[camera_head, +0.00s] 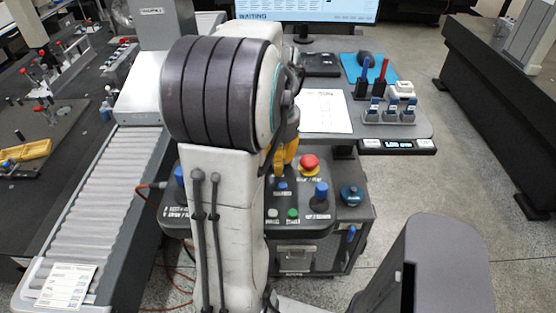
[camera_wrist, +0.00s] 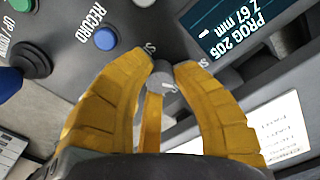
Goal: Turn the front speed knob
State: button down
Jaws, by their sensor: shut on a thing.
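In the head view, my gripper (camera_head: 286,146) shows as a bit of yellow behind my arm at the control box, and the knob is hidden there.
In the wrist view, a blue button (camera_wrist: 105,38) marked RECORD and a display (camera_wrist: 235,25) reading PROG 205 lie close by. In the head view, a red emergency button (camera_head: 309,162) and a blue-topped joystick (camera_head: 320,194) stand right of my gripper. A ribbed grey guideway (camera_head: 105,190) runs at left.

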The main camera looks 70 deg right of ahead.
jog(key=shift+f+n, duration=0.1)
jog(key=shift+n, duration=1.5)
jog(key=c, duration=1.3)
grip_release()
notch_tip(320, 180, up, 12)
jog(key=shift+r, duration=0.1)
